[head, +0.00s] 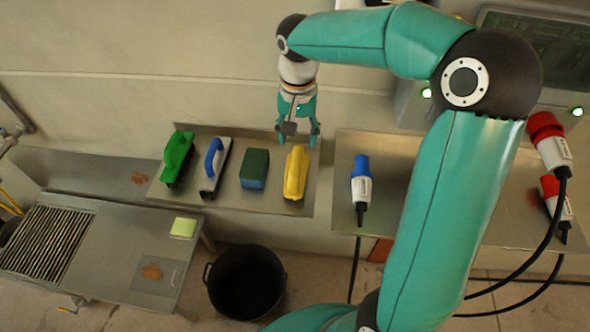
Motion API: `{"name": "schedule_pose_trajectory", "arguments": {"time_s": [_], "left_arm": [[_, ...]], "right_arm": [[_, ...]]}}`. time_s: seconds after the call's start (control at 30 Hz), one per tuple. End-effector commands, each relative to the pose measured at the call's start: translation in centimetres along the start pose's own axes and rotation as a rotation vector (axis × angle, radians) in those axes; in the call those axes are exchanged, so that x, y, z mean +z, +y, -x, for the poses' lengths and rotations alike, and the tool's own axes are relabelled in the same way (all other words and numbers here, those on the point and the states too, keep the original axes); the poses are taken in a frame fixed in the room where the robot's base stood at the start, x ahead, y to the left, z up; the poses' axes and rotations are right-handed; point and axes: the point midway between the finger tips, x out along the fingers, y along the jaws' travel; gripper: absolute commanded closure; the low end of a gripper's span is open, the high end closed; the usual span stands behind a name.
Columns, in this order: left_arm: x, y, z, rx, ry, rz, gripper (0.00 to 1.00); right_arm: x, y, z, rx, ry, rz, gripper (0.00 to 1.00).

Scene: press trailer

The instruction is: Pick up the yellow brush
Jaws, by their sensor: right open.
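The yellow brush (296,174) lies lengthwise at the right end of a metal shelf (225,198), in the head view. My right gripper (298,140) is open, with its fingers pointing down at the far end of the yellow brush. The fingertips overlap that end in the picture; I cannot tell whether they touch it or hang above it. My left gripper is not in view.
Left of the brush are a green-blue sponge block (254,169), a blue-handled brush (213,166) and a green brush (176,157). A black bucket (246,283) is below.

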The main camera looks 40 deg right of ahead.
Motion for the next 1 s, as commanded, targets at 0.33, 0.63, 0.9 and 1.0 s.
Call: {"name": "schedule_pose_trajectory", "arguments": {"time_s": [0.33, 0.63, 0.9, 1.0], "left_arm": [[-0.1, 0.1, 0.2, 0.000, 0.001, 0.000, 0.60], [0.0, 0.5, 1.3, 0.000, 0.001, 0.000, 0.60], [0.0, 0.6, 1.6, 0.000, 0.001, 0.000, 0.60], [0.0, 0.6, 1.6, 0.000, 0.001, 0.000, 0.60]], "right_arm": [[-0.1, 0.3, -5.1, 0.001, -0.001, -0.006, 0.44], [-0.6, 0.2, -7.7, 0.003, -0.006, -0.007, 0.44], [-0.8, 0.1, -10.5, 0.000, -0.001, -0.007, 0.44], [-0.8, 0.1, -10.6, -0.001, 0.000, -0.006, 0.44]]}}
